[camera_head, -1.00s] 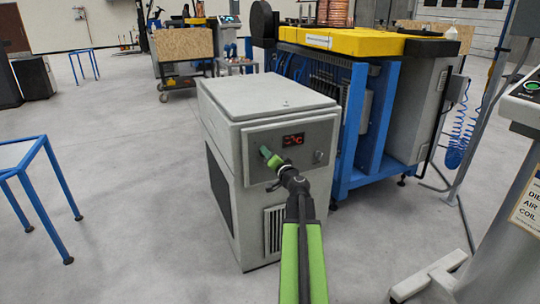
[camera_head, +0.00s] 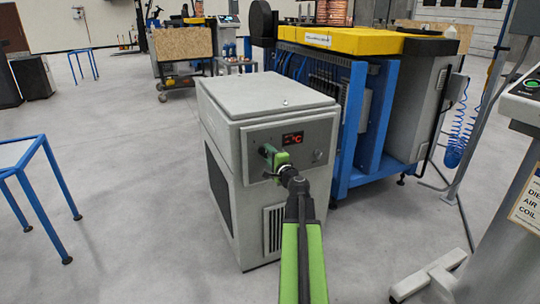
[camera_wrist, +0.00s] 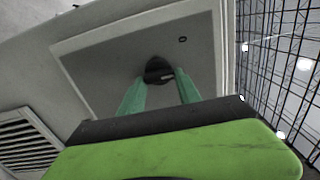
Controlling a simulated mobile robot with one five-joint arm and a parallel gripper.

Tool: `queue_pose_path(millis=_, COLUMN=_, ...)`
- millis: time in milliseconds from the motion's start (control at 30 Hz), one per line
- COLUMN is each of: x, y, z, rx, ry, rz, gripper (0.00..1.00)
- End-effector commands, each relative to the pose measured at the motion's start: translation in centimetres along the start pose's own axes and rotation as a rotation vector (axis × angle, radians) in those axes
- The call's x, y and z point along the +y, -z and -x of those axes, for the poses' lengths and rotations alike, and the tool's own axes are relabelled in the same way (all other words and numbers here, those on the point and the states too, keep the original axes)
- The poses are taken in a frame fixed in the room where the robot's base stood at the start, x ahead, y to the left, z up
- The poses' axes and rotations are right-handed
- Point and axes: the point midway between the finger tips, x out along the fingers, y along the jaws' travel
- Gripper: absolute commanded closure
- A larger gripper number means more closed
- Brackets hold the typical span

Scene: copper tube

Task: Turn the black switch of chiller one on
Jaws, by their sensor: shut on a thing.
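The chiller (camera_head: 265,98) is a light grey cabinet with a red lit display (camera_head: 293,138) on its front panel. My gripper (camera_head: 268,152) reaches the panel just left of and below the display and hides the switch in the head view. In the wrist view, the black switch (camera_wrist: 158,69) is a dark rounded knob with a small pale mark, on the grey panel. My gripper's two green fingers (camera_wrist: 160,84) stand on either side of the knob, shut on it. The exact contact is partly hidden behind the fingertips.
A blue and yellow machine (camera_head: 372,42) stands close behind and right of the chiller. A grey control stand (camera_head: 500,220) is at the right. A blue-framed table (camera_head: 45,165) is at the left. Open floor (camera_head: 130,200) lies left of the chiller.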

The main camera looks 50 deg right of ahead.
Motion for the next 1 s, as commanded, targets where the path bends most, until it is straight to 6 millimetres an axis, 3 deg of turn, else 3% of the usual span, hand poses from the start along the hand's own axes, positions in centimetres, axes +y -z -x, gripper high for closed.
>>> queue_pose_path(millis=600, x=0.45, y=-0.12, z=0.09, rx=0.0, ry=-0.001, rz=-0.547, gripper=1.0)
queue_pose_path(millis=1000, x=0.51, y=-0.18, z=0.07, rx=0.0, ry=-0.001, rz=-0.737, gripper=1.0)
